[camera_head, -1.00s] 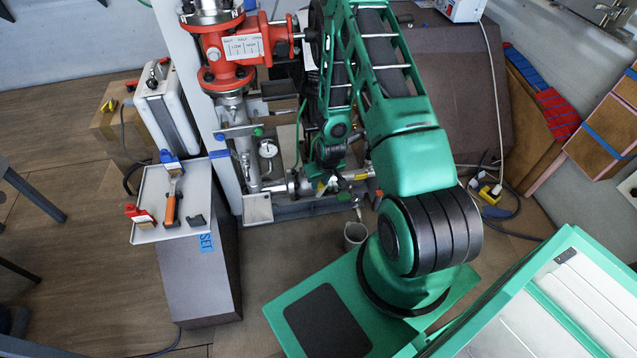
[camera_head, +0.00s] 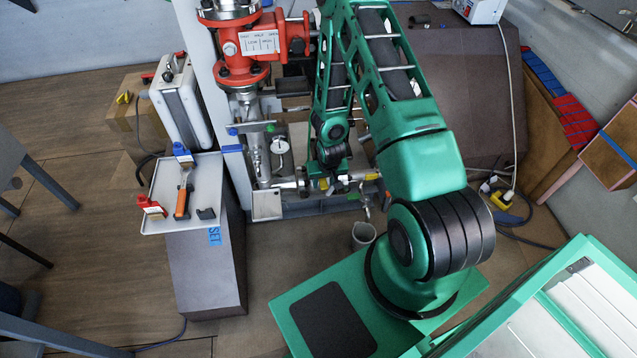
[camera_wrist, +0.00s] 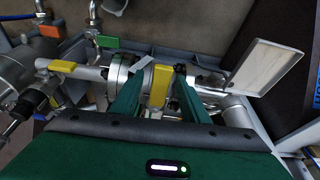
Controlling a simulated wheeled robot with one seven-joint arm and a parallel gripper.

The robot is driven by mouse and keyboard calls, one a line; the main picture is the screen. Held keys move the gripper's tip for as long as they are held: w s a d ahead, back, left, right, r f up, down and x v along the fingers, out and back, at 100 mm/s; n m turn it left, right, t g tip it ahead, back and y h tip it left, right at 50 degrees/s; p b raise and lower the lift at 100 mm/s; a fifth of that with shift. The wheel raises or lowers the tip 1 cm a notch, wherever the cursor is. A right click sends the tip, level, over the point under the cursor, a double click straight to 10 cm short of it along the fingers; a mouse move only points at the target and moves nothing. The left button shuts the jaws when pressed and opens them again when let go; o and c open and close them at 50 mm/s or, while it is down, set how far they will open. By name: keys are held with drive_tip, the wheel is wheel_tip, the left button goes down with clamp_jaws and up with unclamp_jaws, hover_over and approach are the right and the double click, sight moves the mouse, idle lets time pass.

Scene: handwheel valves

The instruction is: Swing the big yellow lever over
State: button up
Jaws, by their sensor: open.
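The big yellow lever (camera_wrist: 160,86) shows in the wrist view as a broad yellow handle in front of a round metal flange on a horizontal pipe. My gripper (camera_wrist: 158,76) is open, with one green finger on each side of the lever; I cannot tell whether either finger touches it. In the head view, a yellow piece (camera_head: 324,184) shows just below my gripper (camera_head: 328,168), low on the pipework; my arm hides much of this area.
A smaller yellow handle (camera_wrist: 62,66) and a green handle (camera_wrist: 108,42) sit on the pipework nearby. A flat grey plate (camera_wrist: 265,75) stands at the right. A red valve body (camera_head: 250,45) stands above, and a tool tray (camera_head: 160,205) is to the left.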

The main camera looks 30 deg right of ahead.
drive_tip(key=shift+r, duration=2.95)
drive_tip(key=shift+r, duration=0.5)
drive_tip(key=s+d+r+g, duration=0.15)
drive_tip(key=s+r, duration=0.25)
drive_tip(key=r, duration=0.5)
drive_tip(key=s+d+r+m, duration=0.15)
drive_tip(key=s+r, duration=0.25)
drive_tip(key=r, duration=0.5)
drive_tip(key=s+d+r, duration=0.2)
drive_tip(key=s+r, duration=0.2)
drive_tip(key=r, duration=0.5)
drive_tip(key=s+a+r+g, duration=0.1)
drive_tip(key=s+r, duration=0.5)
drive_tip(key=s, duration=0.3)
drive_tip(key=s+a+r+m+y, duration=0.1)
drive_tip(key=s+a+r, duration=0.1)
drive_tip(key=s+r, duration=0.4)
drive_tip(key=s, duration=0.3)
drive_tip(key=shift+g, duration=0.35)
